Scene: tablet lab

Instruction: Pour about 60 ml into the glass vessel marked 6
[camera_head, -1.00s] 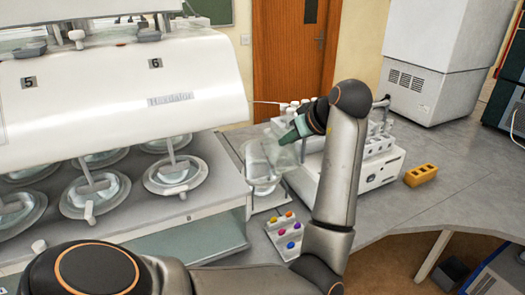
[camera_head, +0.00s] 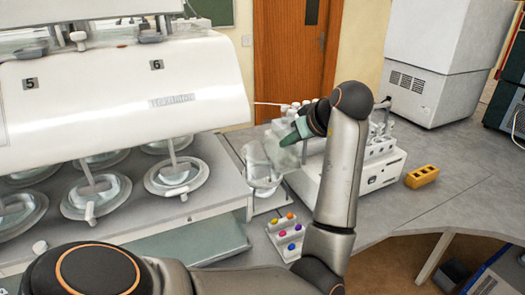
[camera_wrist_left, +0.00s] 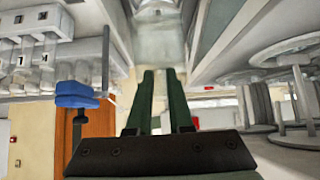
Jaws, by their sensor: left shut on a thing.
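My left gripper (camera_head: 290,138), with green fingers, is shut on a clear beaker (camera_head: 283,156) beside the right end of the white dissolution machine (camera_head: 120,95). In the left wrist view, the clear beaker (camera_wrist_left: 160,45) shows beyond the green fingertips (camera_wrist_left: 160,75). I cannot tell its liquid level. The label 6 (camera_head: 156,64) is on the machine's front panel. The glass vessel below it (camera_head: 175,172), with a pale ring and a shaft, sits front right in the machine's deck. My right gripper is out of view.
Another clear container (camera_head: 262,172) stands below the held beaker, partly overlapped by it. White lab equipment (camera_head: 375,172) and a yellow block (camera_head: 421,177) are to the right. Bare bench (camera_head: 455,195) lies beyond.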

